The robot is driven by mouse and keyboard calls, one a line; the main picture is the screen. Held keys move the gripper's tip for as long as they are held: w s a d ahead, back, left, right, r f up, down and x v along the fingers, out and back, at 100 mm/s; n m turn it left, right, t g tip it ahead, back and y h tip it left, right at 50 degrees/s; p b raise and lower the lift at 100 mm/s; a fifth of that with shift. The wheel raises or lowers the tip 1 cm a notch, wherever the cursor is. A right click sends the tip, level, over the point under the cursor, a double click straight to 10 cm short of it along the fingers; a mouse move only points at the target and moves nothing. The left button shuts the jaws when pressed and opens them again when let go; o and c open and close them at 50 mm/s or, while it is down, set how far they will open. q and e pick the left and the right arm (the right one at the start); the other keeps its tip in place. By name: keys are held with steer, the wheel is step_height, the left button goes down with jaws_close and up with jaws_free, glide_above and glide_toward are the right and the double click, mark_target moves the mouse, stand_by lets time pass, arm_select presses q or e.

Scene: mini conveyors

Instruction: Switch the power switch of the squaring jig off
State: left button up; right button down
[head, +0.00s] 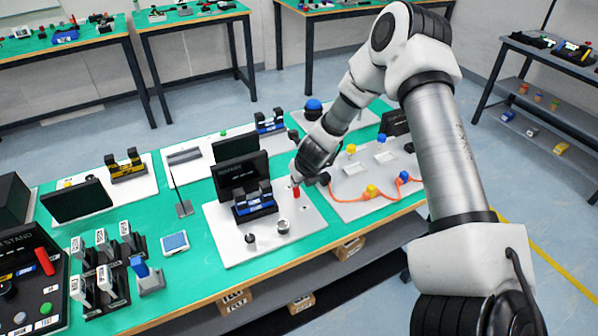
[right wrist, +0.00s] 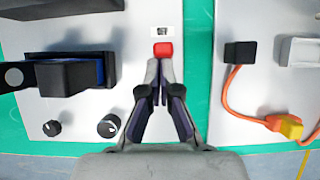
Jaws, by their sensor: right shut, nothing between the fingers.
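The squaring jig seems to be the white panel (head: 222,245) in the middle of the green table, with a blue and black fixture (head: 255,207) and two knobs; its label is too small to read. A red switch (head: 296,192) sits near the panel's right edge. In the right wrist view the red switch (right wrist: 163,49) lies right at the fingertips, below a small white label. My right gripper (right wrist: 160,66) is shut and empty, its tips at the near side of the switch; I cannot tell if they touch. In the head view my right gripper (head: 298,178) is just above the switch. My left gripper is out of view.
Right of the panel is another white panel (head: 345,212) with an orange cable (head: 375,207) and yellow plugs. A black screen (head: 240,175) stands behind the blue and black fixture. Left are a small blue-topped block (head: 175,242) and a rack of white-tagged items (head: 104,262).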

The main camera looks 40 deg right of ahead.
steer(key=shift+d+f, duration=0.1)
steer(key=shift+f, duration=0.05)
steer(key=shift+r+p, duration=0.55)
steer(key=shift+r, duration=0.35)
